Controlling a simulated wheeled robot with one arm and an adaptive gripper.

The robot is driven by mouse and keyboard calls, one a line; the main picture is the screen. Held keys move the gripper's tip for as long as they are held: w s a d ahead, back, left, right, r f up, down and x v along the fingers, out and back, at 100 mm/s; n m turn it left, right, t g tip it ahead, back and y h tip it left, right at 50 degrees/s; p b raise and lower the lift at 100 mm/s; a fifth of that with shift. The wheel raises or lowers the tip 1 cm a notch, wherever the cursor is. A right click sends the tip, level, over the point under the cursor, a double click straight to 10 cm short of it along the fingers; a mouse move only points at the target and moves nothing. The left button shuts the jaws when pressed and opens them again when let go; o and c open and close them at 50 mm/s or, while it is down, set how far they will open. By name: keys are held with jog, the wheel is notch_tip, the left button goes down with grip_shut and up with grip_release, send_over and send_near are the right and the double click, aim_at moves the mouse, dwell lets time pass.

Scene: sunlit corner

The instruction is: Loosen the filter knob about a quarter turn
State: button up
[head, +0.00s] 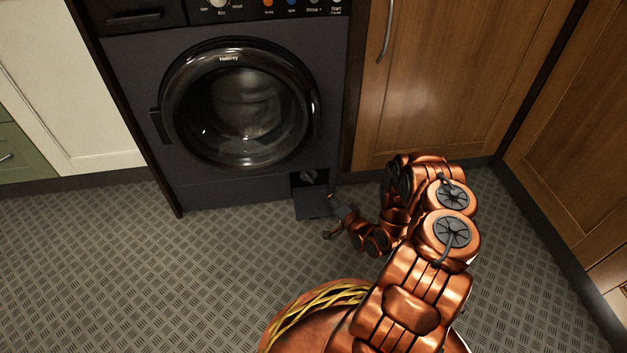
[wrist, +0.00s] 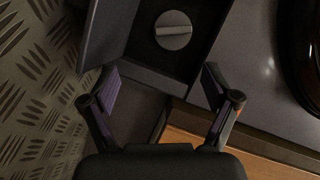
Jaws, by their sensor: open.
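The filter knob (head: 308,177) sits in a small recess at the bottom right of the dark washing machine (head: 190,120). In the wrist view the knob (wrist: 173,29) is a round grey disc with a raised bar across it, lying roughly level in the picture. The filter flap (head: 313,205) is open and folded down towards the floor. My gripper (head: 331,216) is open and empty, just in front of the recess, to the right of the flap. In the wrist view the knob shows beyond and between the two fingers (wrist: 160,90), apart from them.
The washer's round door (head: 240,103) is shut above the recess. A wooden cabinet (head: 450,80) stands to the right, a cream cabinet (head: 65,90) to the left. The patterned floor (head: 120,260) is clear at the left.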

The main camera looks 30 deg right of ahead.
aim_at(311, 179)
jog(key=shift+n, duration=0.3)
jog(key=w, duration=0.1)
jog(key=w+r, duration=0.1)
jog(key=w+a, duration=0.1)
jog(key=w, duration=0.1)
jog(key=shift+a+r, duration=0.1)
jog(key=shift+r, duration=0.05)
jog(key=w+b, duration=0.1)
jog(key=w, duration=0.2)
jog(key=w+f+b, duration=0.1)
jog(key=w, duration=0.2)
jog(key=shift+w+f, duration=0.1)
jog(key=shift+f, duration=0.1)
jog(key=shift+w+b, duration=0.4)
jog(key=shift+w, duration=0.4)
jog(key=shift+c, duration=0.3)
jog(key=c, duration=1)
